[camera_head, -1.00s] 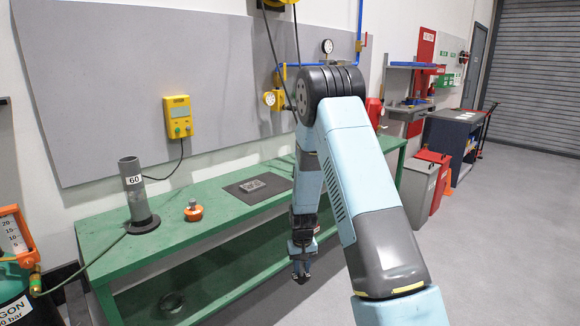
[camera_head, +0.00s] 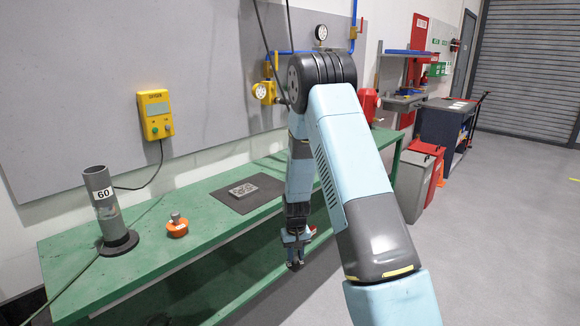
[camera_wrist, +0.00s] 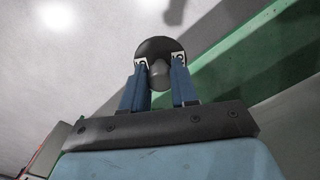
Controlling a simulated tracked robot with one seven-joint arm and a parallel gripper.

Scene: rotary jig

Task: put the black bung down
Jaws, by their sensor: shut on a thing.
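The black bung (camera_wrist: 160,47) shows in the wrist view as a dark round piece with a greyer stem, held between the two blue fingers. My gripper (camera_wrist: 160,66) is shut on it. In the head view my gripper (camera_head: 295,262) hangs low in front of the green bench (camera_head: 160,263), beside its front edge and apart from it. The bung is too small and dark there to make out clearly.
On the bench stand a grey tube marked 60 (camera_head: 108,208) on a black base, an orange piece with a metal knob (camera_head: 177,226), and a dark mat (camera_head: 262,190) bearing a grey plate (camera_head: 243,188). Bare bench top lies between them. Bins (camera_head: 412,180) stand to the right.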

